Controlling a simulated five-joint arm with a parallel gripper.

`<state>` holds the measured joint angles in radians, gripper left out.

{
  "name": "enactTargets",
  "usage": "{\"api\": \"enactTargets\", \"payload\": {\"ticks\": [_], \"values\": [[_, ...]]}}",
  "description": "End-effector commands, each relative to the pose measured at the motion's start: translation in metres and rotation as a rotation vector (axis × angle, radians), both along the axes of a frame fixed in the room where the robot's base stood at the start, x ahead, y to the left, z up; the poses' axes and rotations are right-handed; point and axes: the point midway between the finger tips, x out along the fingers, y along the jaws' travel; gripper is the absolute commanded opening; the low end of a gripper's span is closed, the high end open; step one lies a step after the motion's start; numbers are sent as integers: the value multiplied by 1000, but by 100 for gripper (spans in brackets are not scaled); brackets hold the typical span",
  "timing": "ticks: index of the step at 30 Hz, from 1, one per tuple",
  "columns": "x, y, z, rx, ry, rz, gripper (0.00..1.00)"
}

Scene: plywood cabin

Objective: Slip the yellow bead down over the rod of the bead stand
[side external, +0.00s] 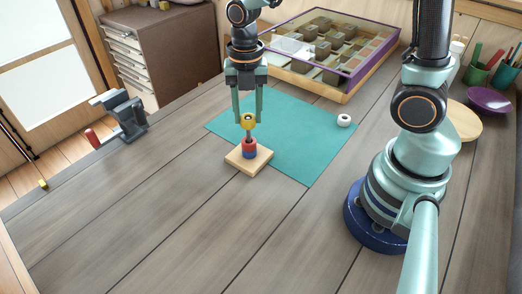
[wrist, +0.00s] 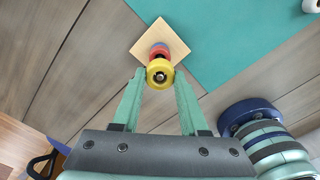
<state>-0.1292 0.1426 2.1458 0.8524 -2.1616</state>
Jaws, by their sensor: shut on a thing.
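The bead stand has a square pale wooden base (side external: 235,158) and an upright rod with red and blue beads low on it. It also shows in the wrist view (wrist: 146,45). My gripper (side external: 248,119) points down over the stand, shut on the yellow bead (side external: 248,121). In the wrist view the yellow bead (wrist: 152,67) sits between the fingertips, its hole facing the camera with a small greyish spot inside. The bead is above the red and blue beads, with a gap between. I cannot tell for sure whether the rod tip is inside the hole.
A white bead (side external: 344,120) lies on the teal mat (side external: 290,135), right of the stand. A purple-edged compartment case (side external: 345,97) stands behind. A small vise (side external: 122,115) is at the left table edge. The front boards are clear.

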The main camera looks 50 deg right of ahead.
Motion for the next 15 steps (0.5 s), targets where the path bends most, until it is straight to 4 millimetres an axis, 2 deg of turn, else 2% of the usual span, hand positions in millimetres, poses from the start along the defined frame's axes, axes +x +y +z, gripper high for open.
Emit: {"api": "enactTargets", "payload": {"ticks": [10, 11, 13, 14, 15], "values": [[0, 0, -1, 0, 0, 0, 0], [0, 0, -1, 0, 0, 0, 47], [0, 0, -1, 0, 0, 0, 74], [0, 0, -1, 0, 0, 0, 78], [0, 0, -1, 0, 0, 0, 78]]}}
